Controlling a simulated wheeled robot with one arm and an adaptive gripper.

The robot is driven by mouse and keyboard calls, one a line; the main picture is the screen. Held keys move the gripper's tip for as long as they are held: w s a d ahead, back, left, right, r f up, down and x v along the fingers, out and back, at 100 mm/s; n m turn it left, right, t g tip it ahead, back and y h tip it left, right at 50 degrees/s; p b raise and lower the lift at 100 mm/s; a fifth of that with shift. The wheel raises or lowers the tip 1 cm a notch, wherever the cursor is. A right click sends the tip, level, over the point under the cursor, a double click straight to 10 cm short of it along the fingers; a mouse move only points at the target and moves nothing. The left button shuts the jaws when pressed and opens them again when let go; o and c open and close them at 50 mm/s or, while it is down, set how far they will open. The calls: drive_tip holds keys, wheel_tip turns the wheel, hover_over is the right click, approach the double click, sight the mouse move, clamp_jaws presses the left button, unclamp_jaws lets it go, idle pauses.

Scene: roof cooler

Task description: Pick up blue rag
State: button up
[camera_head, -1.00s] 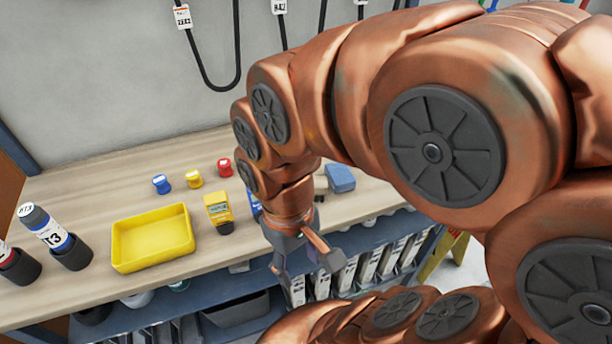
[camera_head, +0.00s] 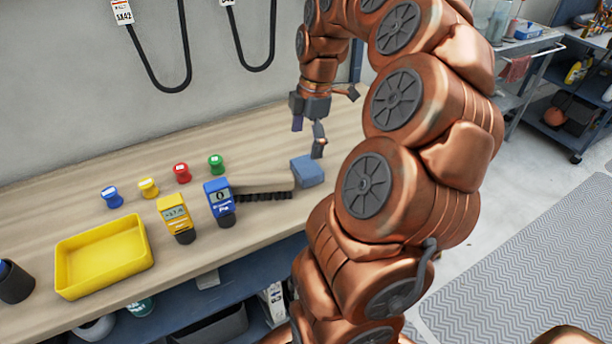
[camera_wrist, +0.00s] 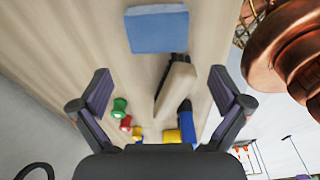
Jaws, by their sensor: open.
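The blue rag (camera_head: 307,171) is a small folded block of cloth lying on the wooden workbench (camera_head: 60,212), beside the end of a brush (camera_head: 262,183). My gripper (camera_head: 308,138) is above the bench, just over and behind the rag in the head view, with its fingers pointing down. It is open and empty, and apart from the rag. In the wrist view the rag (camera_wrist: 157,32) lies flat at the top centre, ahead of the two spread fingers (camera_wrist: 160,92). The brush (camera_wrist: 176,85) shows between the fingers there.
A yellow tray (camera_head: 104,256), a yellow meter (camera_head: 175,217) and a blue meter (camera_head: 219,201) stand left of the brush. A wheeled cart (camera_head: 520,62) is far right. The bench behind the pots is clear.

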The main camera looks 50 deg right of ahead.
sight(306, 166)
drive_tip(key=shift+s+d+f, duration=0.2)
drive_tip(key=shift+d+f, duration=0.25)
drive_tip(key=shift+d, duration=0.35)
drive_tip(key=shift+w+a+f+p, duration=0.1)
drive_tip(key=shift+a+f+p, duration=0.15)
drive_tip(key=shift+f, duration=1)
drive_tip(key=shift+w+a+f+p, duration=0.1)
drive_tip(key=shift+a+f+p, duration=0.15)
drive_tip(key=shift+f, duration=0.95)
drive_tip(key=shift+w+a+f+p, duration=0.15)
drive_tip(key=shift+f+p, duration=0.15)
drive_tip(key=shift+f, duration=0.95)
drive_tip(key=shift+s, duration=0.1)
drive_tip(key=shift+c, duration=0.4)
drive_tip(key=c, duration=0.8)
drive_tip(key=shift+r, duration=0.1)
wheel_tip(306, 166, up, 10)
drive_tip(key=shift+f+b, duration=0.1)
drive_tip(key=shift+b, duration=0.65)
